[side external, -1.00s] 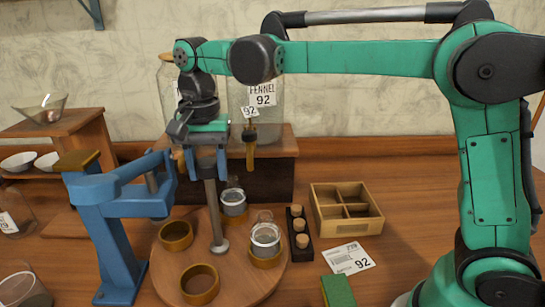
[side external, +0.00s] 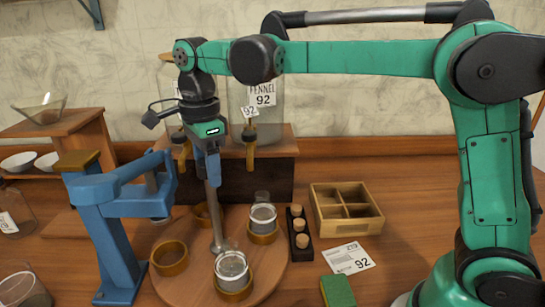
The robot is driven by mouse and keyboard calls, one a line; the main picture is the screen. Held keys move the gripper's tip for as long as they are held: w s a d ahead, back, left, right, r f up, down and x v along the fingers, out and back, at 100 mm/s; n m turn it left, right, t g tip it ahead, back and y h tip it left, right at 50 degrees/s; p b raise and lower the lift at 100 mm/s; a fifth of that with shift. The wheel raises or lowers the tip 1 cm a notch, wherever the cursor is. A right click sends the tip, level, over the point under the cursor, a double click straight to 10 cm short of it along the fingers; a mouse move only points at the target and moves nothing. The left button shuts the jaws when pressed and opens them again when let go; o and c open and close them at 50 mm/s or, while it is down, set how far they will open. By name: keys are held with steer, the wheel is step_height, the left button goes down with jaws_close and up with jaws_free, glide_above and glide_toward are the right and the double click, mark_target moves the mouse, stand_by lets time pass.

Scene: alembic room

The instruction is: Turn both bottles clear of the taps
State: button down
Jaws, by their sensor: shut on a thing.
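A round wooden turntable (side external: 190,284) carries several brown ring holders and a tilted-looking central metal post (side external: 215,225). One bottle (side external: 232,266), clear with a pale rim, stands in a ring at the front. The other bottle (side external: 262,218) stands in a ring at the right. Two brass-coloured taps hang from large jars behind: the right tap (side external: 250,150) and the left tap (side external: 184,150), partly behind my wrist. My gripper (side external: 209,172) points down, shut on the top of the post; its fingers hide the grip itself.
A blue stand (side external: 110,220) with an arm reaches over the turntable's left side. A dark rack of corks (side external: 300,232) and a divided wooden box (side external: 345,208) stand close on the right. A green sponge (side external: 338,291) lies at the front right.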

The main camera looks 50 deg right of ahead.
steer(key=shift+m, duration=0.3)
steer(key=m, duration=0.6)
jaws_free()
steer(key=n, duration=0.6)
stand_by(0.4)
